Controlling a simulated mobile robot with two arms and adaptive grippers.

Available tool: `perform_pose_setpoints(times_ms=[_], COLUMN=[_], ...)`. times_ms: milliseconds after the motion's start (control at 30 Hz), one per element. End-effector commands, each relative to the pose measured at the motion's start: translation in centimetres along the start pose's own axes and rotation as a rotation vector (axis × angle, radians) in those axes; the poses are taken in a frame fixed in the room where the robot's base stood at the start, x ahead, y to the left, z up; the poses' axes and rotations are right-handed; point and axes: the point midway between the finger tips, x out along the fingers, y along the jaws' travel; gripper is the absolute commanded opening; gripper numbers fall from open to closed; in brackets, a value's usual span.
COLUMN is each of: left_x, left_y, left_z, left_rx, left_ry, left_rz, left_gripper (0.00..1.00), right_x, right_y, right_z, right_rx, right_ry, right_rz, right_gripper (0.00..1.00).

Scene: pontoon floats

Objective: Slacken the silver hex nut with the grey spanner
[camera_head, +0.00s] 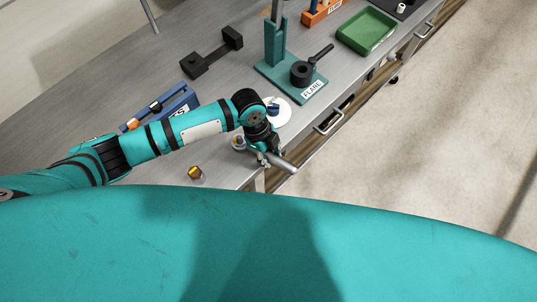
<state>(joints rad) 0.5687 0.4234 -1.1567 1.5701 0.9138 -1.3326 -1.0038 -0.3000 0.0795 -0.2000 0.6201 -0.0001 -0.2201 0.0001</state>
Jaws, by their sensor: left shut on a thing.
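My left gripper (263,157) is at the front edge of the metal bench, its arm coming in from the left. It is shut on the grey spanner (283,164), whose bar sticks out to the lower right over the bench edge. A small silver round piece (238,143) shows just left of the gripper. It may be the silver hex nut, but it is too small and partly covered to be sure. I cannot tell whether the spanner touches it. My right gripper is not in view.
On the bench (140,170) are a white disc (282,117) with a blue piece, a teal flare stand (290,83), a black block fixture (212,54), a blue rack (165,108), a green tray (367,32) and a small orange-topped piece (196,174). Open floor lies to the right.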

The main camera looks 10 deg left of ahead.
Motion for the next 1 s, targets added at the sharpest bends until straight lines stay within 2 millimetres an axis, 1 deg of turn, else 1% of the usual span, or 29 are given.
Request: perform_pose_setpoints(times_ms=[200,567,1000], left_x=[-0.1,-0.1,-0.1], left_y=[-0.5,-0.6,-1.5], left_z=[-0.1,-0.1,-0.1], left_rx=[-0.046,-0.053,-0.135], left_ry=[0.002,0.002,0.004], left_rz=[-0.012,-0.014,-0.037], left_gripper=[0.0,0.0,0.0], right_x=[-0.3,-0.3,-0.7], right_y=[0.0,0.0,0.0], right_z=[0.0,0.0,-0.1], right_rx=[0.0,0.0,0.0], right_ry=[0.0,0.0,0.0], right_rz=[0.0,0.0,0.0], right_gripper=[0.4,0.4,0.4])
